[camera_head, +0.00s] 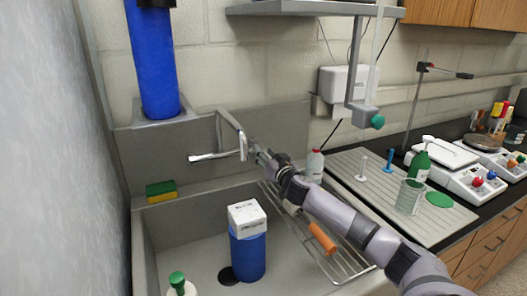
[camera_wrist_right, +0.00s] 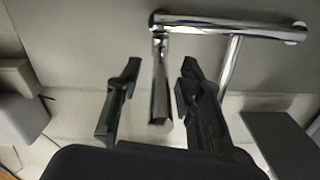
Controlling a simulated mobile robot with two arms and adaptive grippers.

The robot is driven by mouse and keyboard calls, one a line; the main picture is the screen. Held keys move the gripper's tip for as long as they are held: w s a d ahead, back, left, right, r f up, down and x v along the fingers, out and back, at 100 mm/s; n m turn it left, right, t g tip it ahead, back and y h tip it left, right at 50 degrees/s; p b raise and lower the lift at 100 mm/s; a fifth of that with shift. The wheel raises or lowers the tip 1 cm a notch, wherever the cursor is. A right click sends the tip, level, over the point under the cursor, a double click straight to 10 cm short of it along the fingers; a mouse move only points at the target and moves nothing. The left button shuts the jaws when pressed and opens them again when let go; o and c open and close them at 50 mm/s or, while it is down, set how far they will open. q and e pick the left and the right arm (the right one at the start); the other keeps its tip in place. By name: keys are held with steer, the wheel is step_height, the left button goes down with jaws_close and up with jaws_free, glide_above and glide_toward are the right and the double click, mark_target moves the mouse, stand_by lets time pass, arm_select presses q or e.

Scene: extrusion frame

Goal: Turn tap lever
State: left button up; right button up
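The chrome tap (camera_head: 232,128) stands at the back wall of the sink, with a thin bright bar (camera_head: 210,156) reaching left from it. My right gripper (camera_head: 258,150) is just right of the tap in the head view. In the right wrist view my right gripper (camera_wrist_right: 160,70) is open, its two black fingers apart. A chrome bar of the tap (camera_wrist_right: 162,95) shows between the fingers, with gaps on both sides. I cannot tell whether this bar is the lever or the spout. A second chrome bar (camera_wrist_right: 231,65) shows further right. My left gripper is not in view.
The sink holds a blue bottle with a white box-like top (camera_head: 247,250) and a green-capped bottle (camera_head: 178,284). A wire rack (camera_head: 345,268) lies under my right arm. A sponge (camera_head: 160,190) sits on the left ledge. A white bottle (camera_head: 315,165) stands right of the gripper.

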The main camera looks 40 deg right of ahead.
steer(key=shift+w+d, duration=0.15)
steer(key=shift+w, duration=0.5)
jaws_close()
stand_by(0.5)
